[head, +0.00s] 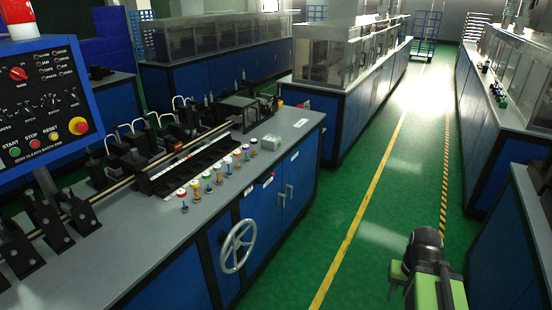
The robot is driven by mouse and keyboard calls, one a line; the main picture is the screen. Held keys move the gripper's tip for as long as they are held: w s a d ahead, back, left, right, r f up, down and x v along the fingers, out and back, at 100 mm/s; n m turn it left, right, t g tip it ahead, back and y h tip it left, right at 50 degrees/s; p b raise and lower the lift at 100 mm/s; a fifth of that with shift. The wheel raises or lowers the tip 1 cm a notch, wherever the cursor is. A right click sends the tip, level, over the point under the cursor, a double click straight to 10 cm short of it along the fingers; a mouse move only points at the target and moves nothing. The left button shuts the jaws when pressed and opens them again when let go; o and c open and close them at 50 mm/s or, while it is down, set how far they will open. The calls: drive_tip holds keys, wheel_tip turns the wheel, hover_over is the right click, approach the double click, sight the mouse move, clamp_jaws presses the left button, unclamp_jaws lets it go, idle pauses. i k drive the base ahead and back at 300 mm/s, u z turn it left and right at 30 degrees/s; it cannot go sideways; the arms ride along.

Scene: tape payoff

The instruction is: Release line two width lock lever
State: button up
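No lever that I can clearly pick out as the line two width lock lever shows in the head view. The nearest machine bench (215,205) carries a rail with black brackets (45,220) and a row of small coloured knobs on short stems (208,178) along its front edge. A grey spoked handwheel (238,246) is on its blue front. My green and black arm (428,275) is at the bottom right over the aisle, well apart from the bench and touching nothing visible. Its fingers cannot be made out.
A blue control panel (45,105) with a red stop button stands at the left. Glass-covered machines (345,62) stand behind, and another blue bench line (500,110) runs along the right. The green aisle (400,170) with yellow lines between them is clear.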

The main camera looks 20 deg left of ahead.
sight(268, 178)
drive_tip(key=u, duration=0.6)
drive_tip(key=i, duration=1.55)
drive_tip(key=u, duration=0.95)
drive_tip(key=k, duration=0.6)
drive_tip(key=u, duration=0.6)
